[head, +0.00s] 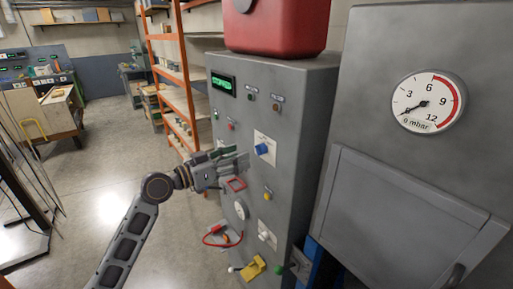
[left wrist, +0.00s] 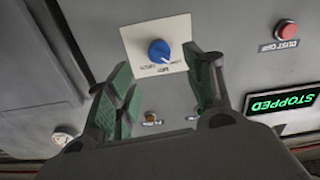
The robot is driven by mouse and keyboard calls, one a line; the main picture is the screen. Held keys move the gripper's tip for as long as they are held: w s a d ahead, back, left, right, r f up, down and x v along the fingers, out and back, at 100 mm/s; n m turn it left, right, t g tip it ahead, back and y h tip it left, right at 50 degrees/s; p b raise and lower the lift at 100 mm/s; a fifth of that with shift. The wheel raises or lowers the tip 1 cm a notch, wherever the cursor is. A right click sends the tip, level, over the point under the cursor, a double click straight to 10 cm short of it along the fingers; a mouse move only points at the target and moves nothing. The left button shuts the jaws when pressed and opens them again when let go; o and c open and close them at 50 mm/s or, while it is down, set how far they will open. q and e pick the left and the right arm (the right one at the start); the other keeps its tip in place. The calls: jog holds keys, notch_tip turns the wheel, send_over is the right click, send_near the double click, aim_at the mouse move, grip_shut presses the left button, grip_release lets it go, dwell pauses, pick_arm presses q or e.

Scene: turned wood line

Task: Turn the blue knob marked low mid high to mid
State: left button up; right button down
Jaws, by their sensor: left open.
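The blue knob (head: 262,149) sits on a pale plate on the front of the grey cabinet. In the left wrist view the blue knob (left wrist: 160,51) has a white pointer mark; the printing on its plate (left wrist: 133,38) appears upside down and is too small to read. My left gripper (head: 243,160) is in front of the cabinet, to the left of the knob. In the left wrist view my left gripper (left wrist: 160,75) is open, its green-padded fingers to either side of the knob, with nothing between them touching it. My right gripper is not in view.
A green display (head: 222,84) reads STOPPED. A red container (head: 277,30) stands on top. Orange shelving (head: 170,75) stands behind; the floor at left is open.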

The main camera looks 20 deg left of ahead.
aim_at(257, 149)
pick_arm(q)
jog(key=p+x, duration=0.2)
jog(key=x, duration=0.3)
jog(key=shift+w+d+r, duration=0.1)
jog(key=shift+w+d, duration=0.1)
jog(key=shift+w, duration=0.05)
jog(key=shift+x, duration=1)
jog(key=c, duration=1)
